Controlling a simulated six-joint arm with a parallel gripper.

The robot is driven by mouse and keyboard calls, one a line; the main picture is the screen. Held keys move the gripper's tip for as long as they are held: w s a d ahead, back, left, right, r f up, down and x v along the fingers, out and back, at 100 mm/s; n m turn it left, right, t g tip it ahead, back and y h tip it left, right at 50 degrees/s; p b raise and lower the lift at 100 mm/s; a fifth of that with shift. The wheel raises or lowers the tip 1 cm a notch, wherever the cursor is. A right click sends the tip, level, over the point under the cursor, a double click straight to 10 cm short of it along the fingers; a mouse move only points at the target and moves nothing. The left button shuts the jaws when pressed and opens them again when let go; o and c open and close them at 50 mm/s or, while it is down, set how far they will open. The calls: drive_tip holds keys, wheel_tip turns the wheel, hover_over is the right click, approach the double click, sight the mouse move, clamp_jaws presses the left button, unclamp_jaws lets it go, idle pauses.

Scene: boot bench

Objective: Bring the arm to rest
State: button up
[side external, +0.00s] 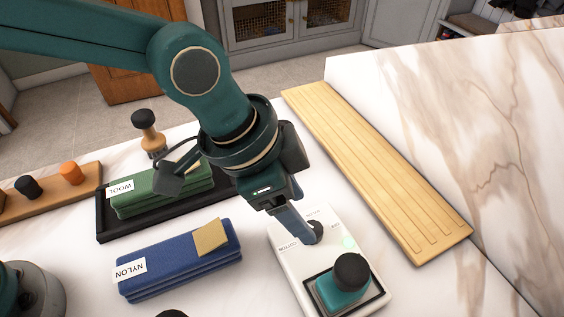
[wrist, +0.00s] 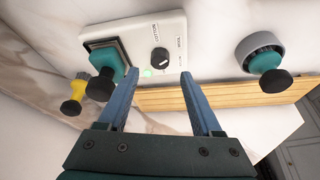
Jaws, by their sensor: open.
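My gripper (side external: 308,238) is open, with blue fingers pointing down over the white control box in the side view. In the wrist view my gripper (wrist: 156,76) shows its two fingers spread apart with nothing between them. The black dial (wrist: 159,57) of the white box (wrist: 176,28) lies ahead of the gap between the fingertips. The dial (side external: 316,229) is partly behind a finger in the side view; whether they touch is unclear. A teal block with a black knob (side external: 350,271) sits on the box's dark-framed pad. A green light glows beside the dial.
A blue stack marked NYLON (side external: 180,262) and a green stack marked WOOL (side external: 165,190) on a black tray (side external: 103,222) lie left. A grooved wooden board (side external: 375,170) lies right. A black-knobbed tool (side external: 148,130) stands behind. A wooden rack (side external: 50,196) is far left.

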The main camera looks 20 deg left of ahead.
drive_tip(key=shift+w+a, duration=0.1)
drive_tip(key=shift+w, duration=0.05)
drive_tip(key=w+a+r+n+t, duration=0.2)
drive_tip(key=a+r, duration=0.4)
drive_tip(key=a, duration=0.1)
drive_tip(key=w+a+r+n+t, duration=0.2)
drive_tip(key=a+r+n, duration=0.1)
drive_tip(key=a+r, duration=0.4)
drive_tip(key=s+a+n+y, duration=0.35)
drive_tip(key=s+a, duration=0.35)
drive_tip(key=a, duration=0.4)
drive_tip(key=s+a+f+n, duration=0.3)
drive_tip(key=s+f, duration=0.3)
drive_tip(key=shift+s+a+g, duration=0.25)
drive_tip(key=shift+s+g, duration=0.05)
drive_tip(key=shift+s, duration=0.1)
